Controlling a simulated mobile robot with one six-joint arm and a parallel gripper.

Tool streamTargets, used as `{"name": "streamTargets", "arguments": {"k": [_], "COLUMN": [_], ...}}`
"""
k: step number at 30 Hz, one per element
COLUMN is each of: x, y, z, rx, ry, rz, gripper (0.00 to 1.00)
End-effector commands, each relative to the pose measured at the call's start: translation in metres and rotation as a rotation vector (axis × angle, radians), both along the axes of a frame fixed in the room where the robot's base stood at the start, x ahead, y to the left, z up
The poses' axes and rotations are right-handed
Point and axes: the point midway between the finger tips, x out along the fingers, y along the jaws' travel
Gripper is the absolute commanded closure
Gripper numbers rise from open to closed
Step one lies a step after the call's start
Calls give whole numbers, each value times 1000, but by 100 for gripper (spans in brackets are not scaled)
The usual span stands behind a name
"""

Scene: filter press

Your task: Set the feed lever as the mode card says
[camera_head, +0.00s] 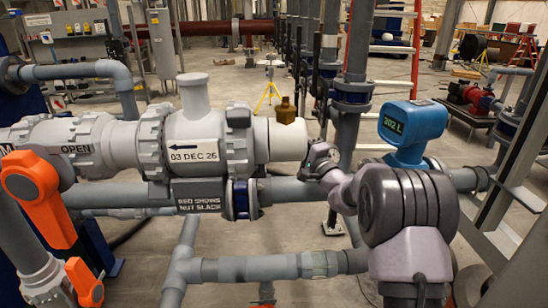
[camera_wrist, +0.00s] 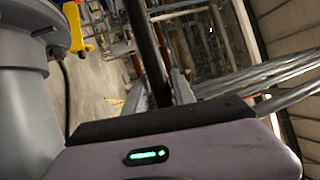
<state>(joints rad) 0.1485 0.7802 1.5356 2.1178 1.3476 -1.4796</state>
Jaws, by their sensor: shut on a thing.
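No part marked as the feed lever or mode card can be made out. Two orange handles, an upper one (camera_head: 40,195) and a lower one (camera_head: 84,282), sit at the left; the upper is beside an OPEN marking (camera_head: 76,149) on the grey pipework. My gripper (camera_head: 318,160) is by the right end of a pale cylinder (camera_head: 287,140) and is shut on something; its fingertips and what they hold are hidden. In the wrist view its body with a green light shows along the bottom, and a dark rod (camera_wrist: 146,45) rises behind its black edge.
The grey valve body carries an arrow label reading 03 DEC 26 (camera_head: 193,152) and a plate reading RED SHOWS NUT SLACK (camera_head: 199,195). A brass-coloured fitting (camera_head: 286,110) stands behind the cylinder. A blue meter (camera_head: 412,130) reads 302 L. Pipes crowd around my arm; open floor lies behind.

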Motion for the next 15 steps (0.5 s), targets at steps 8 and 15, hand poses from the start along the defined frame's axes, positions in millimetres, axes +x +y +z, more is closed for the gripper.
{"name": "streamTargets", "arguments": {"k": [8, 15], "x": [-15, -42], "y": [2, 5], "z": [-1, -1], "rx": [0, 0], "ry": [9, 8], "rz": [0, 1], "gripper": [94, 93]}}
